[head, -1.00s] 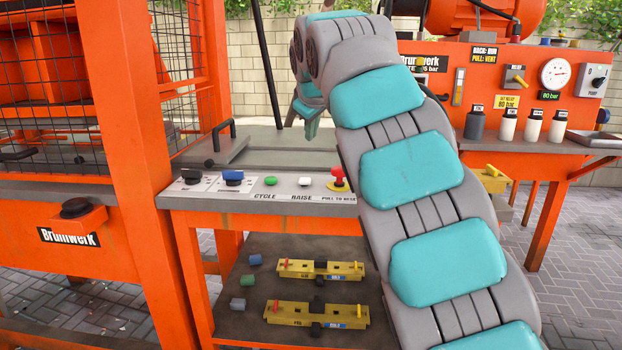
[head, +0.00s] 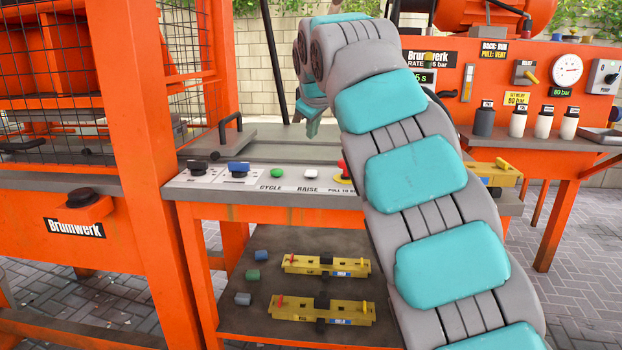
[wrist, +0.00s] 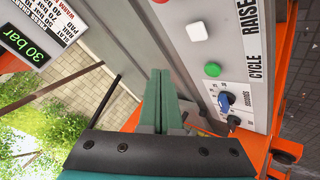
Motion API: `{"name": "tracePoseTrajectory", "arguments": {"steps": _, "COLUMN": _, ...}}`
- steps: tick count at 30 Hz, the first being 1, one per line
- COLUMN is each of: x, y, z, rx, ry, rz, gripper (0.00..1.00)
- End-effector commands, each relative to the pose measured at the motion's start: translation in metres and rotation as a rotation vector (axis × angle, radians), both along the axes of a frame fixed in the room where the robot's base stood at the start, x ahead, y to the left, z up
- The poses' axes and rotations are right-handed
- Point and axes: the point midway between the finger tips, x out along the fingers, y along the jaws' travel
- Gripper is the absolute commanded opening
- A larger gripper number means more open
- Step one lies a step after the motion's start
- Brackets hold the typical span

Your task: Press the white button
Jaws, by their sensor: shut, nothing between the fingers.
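The white button (head: 311,174) sits on the grey control panel (head: 225,189) above the word RAISE, between the green button (head: 277,173) and the red knob (head: 342,169). In the wrist view the white button (wrist: 197,32) is at the top, beyond and to the right of my fingertips. The green button (wrist: 212,69) is nearer to them. My gripper (wrist: 159,72) is shut and empty, its two green fingers together, apart from the white button. In the head view my gripper's tip (head: 312,129) shows above the bench behind the panel.
A blue selector (head: 238,170) and a black knob (head: 198,168) stand left on the panel. A black handle (head: 230,127) rises behind them. The orange cage frame (head: 130,150) is at left. Yellow fixtures (head: 326,265) lie on the shelf below. An orange gauge panel (head: 545,75) stands at right.

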Motion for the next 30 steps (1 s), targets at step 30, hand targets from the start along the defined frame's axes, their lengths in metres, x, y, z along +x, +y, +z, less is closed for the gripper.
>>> {"name": "tracePoseTrajectory", "arguments": {"steps": 30, "x": 0.0, "y": 0.0, "z": -0.063, "rx": 0.0, "ry": 0.002, "rz": -0.001, "gripper": 0.0}}
